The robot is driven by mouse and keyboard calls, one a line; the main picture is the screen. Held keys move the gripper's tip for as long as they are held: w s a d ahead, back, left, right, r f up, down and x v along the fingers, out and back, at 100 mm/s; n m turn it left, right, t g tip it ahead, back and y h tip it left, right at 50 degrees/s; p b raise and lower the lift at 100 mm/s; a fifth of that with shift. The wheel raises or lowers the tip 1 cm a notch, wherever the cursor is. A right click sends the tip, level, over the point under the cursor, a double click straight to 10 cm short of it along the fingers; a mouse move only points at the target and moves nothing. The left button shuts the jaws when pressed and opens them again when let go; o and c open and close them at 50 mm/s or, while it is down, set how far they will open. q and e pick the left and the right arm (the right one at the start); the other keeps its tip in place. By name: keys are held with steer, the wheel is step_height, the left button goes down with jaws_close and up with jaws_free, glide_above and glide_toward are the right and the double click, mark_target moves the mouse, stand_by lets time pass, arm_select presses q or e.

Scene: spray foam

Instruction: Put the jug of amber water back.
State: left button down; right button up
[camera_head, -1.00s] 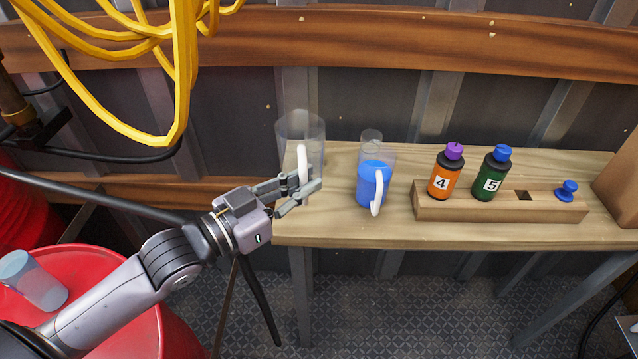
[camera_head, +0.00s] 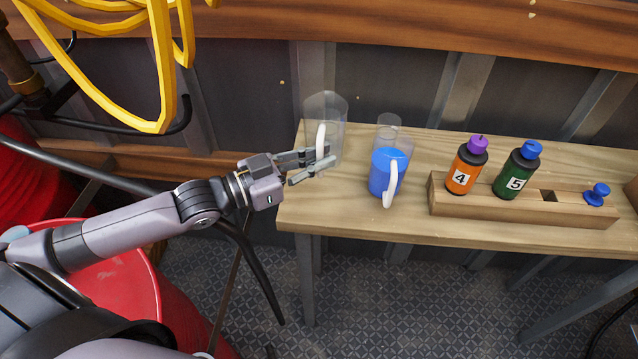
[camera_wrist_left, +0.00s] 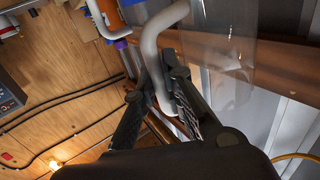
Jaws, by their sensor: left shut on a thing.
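My left gripper (camera_head: 322,168) is shut on the white handle of a clear jug (camera_head: 340,120) at the left end of the wooden table. I see no amber water in this jug; it looks clear. The wrist view shows the two fingers (camera_wrist_left: 165,105) around the white handle (camera_wrist_left: 152,45), with the clear wall of the jug (camera_wrist_left: 225,60) to the right. The jug looks upright over the tabletop; I cannot tell whether its base touches. My right gripper is not in view.
A blue-filled jug (camera_head: 382,178) with a white handle stands close to the right. Farther right, a wooden rack (camera_head: 470,209) holds bottle 4 (camera_head: 464,172), bottle 5 (camera_head: 515,178) and a blue cap (camera_head: 597,194). A yellow hose (camera_head: 100,110) hangs upper left; a red barrel (camera_head: 120,290) stands lower left.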

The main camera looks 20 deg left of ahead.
arm_select(q)
steer(key=shift+f, duration=3.6)
steer(key=shift+f, duration=0.1)
steer(key=c, duration=1.7)
jaws_free()
steer(key=p+v, duration=0.1)
steer(key=v, duration=1.1)
